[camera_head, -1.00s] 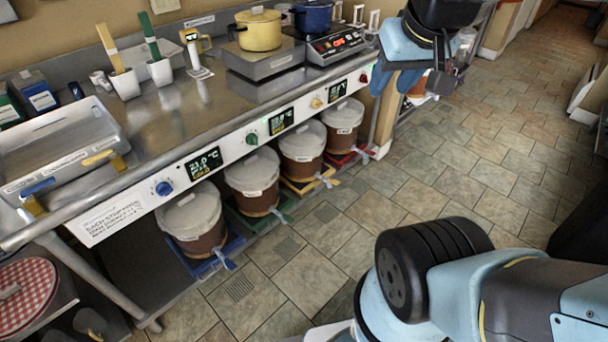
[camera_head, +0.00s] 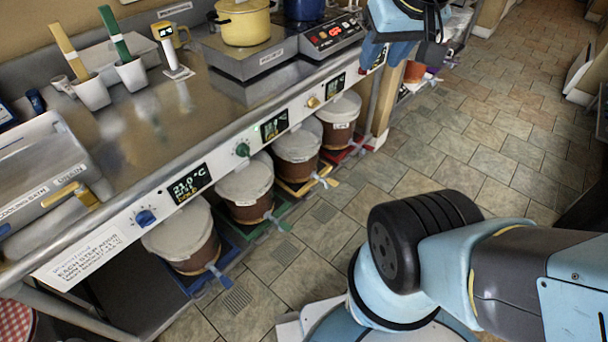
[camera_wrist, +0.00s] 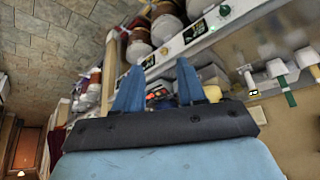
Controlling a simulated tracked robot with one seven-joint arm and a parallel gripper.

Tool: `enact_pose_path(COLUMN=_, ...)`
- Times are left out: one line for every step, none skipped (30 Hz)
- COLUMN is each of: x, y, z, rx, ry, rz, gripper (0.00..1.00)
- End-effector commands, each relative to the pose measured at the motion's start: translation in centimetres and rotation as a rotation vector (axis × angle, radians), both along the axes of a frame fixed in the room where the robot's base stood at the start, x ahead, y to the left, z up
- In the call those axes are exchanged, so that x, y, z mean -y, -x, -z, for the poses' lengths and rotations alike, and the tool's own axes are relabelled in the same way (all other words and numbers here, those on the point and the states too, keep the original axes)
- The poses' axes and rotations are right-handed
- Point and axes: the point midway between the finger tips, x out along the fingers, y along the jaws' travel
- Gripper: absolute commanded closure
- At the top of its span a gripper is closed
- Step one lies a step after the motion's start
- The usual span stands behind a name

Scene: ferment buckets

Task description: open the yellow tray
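The yellow tray (camera_head: 292,189) lies low under the counter, beneath the third brown bucket (camera_head: 298,155) from the left. Its pale yellow handle (camera_head: 322,178) sticks out toward the aisle. The bucket has a whitish lid and hides most of the tray. My gripper (camera_head: 385,45) is high at the top of the head view, near the counter's far end and well away from the tray. In the wrist view its two blue fingers (camera_wrist: 158,66) are spread apart with nothing held between them.
A blue tray (camera_head: 218,270) and a green tray (camera_head: 270,217) lie to the left, and a red tray (camera_head: 355,150) lies to the right, each under a bucket. The counter front carries knobs and displays (camera_head: 190,184). The tiled floor (camera_head: 440,150) in front is clear.

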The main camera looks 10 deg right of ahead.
Motion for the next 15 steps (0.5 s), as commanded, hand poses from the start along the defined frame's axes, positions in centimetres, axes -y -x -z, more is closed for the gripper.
enact_pose_path(x=0.0, y=0.0, z=0.0, rx=0.0, ry=0.0, rz=0.0, gripper=0.6)
enact_pose_path(x=0.0, y=0.0, z=0.0, rx=0.0, ry=0.0, rz=0.0, gripper=0.6)
enact_pose_path(x=0.0, y=0.0, z=0.0, rx=0.0, ry=0.0, rz=0.0, gripper=0.6)
enact_pose_path(x=0.0, y=0.0, z=0.0, rx=0.0, ry=0.0, rz=0.0, gripper=0.6)
enact_pose_path(x=0.0, y=0.0, z=0.0, rx=0.0, ry=0.0, rz=0.0, gripper=0.6)
enact_pose_path(x=0.0, y=0.0, z=0.0, rx=0.0, ry=0.0, rz=0.0, gripper=0.6)
enact_pose_path(x=0.0, y=0.0, z=0.0, rx=0.0, ry=0.0, rz=0.0, gripper=0.6)
enact_pose_path(x=0.0, y=0.0, z=0.0, rx=0.0, ry=0.0, rz=0.0, gripper=0.6)
enact_pose_path(x=0.0, y=0.0, z=0.0, rx=0.0, ry=0.0, rz=0.0, gripper=0.6)
enact_pose_path(x=0.0, y=-0.1, z=0.0, rx=-0.001, ry=0.0, rz=0.001, gripper=0.6)
enact_pose_path(x=0.0, y=-0.2, z=0.0, rx=-0.002, ry=-0.001, rz=0.002, gripper=0.6)
enact_pose_path(x=0.0, y=-0.5, z=0.0, rx=-0.004, ry=-0.002, rz=0.004, gripper=0.6)
enact_pose_path(x=0.0, y=-0.8, z=0.0, rx=-0.006, ry=-0.004, rz=0.005, gripper=0.6)
enact_pose_path(x=-0.1, y=-1.2, z=0.1, rx=-0.009, ry=-0.005, rz=0.007, gripper=0.6)
enact_pose_path(x=-0.1, y=-1.8, z=0.2, rx=-0.012, ry=-0.008, rz=0.011, gripper=0.6)
